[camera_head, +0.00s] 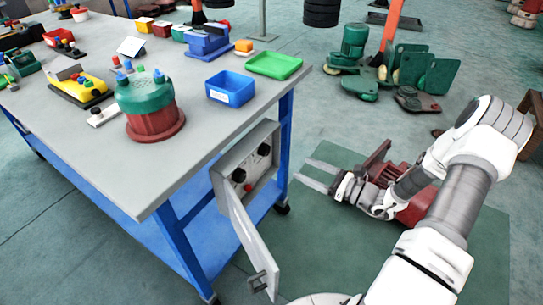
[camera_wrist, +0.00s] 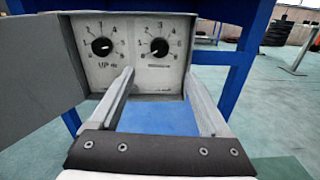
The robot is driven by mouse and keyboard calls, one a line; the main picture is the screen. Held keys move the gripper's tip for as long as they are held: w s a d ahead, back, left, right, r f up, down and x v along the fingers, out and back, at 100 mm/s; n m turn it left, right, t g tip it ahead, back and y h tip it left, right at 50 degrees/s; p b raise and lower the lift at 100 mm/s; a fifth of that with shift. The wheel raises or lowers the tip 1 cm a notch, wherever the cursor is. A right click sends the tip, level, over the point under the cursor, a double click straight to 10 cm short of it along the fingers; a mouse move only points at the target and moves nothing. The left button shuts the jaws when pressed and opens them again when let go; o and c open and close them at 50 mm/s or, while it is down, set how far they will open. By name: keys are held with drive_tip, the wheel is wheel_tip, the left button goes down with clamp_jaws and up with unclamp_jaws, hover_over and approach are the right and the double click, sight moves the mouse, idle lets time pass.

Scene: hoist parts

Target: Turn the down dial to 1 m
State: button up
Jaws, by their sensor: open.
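An open control box (camera_head: 232,160) hangs under the table edge, with a dial panel (camera_wrist: 138,82) inside. In the wrist view the left dial (camera_wrist: 102,46) has a black knob and the label "UP m". The right dial (camera_wrist: 159,46) also has a black knob inside a ring of numbers. Its label is too blurred to read, and I cannot tell exactly where its pointer sits. My gripper (camera_head: 302,170) is open and empty, pointing at the box from the right. In the wrist view its fingers (camera_wrist: 158,80) lie below the right dial, apart from the knobs.
The box's door (camera_head: 245,235) hangs open on the left side, also in the wrist view (camera_wrist: 35,65). Blue table legs (camera_head: 285,135) flank the box. The grey tabletop (camera_head: 200,130) above carries several parts and bins. Red hoist parts (camera_head: 415,205) lie on a green mat below my arm.

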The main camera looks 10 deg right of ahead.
sight(267, 152)
drive_tip(key=b+x, duration=0.2)
drive_tip(key=x, duration=1)
drive_tip(key=shift+w+a+b, duration=0.2)
drive_tip(key=shift+a+b, duration=0.05)
drive_tip(key=shift+b, duration=0.1)
clamp_jaws()
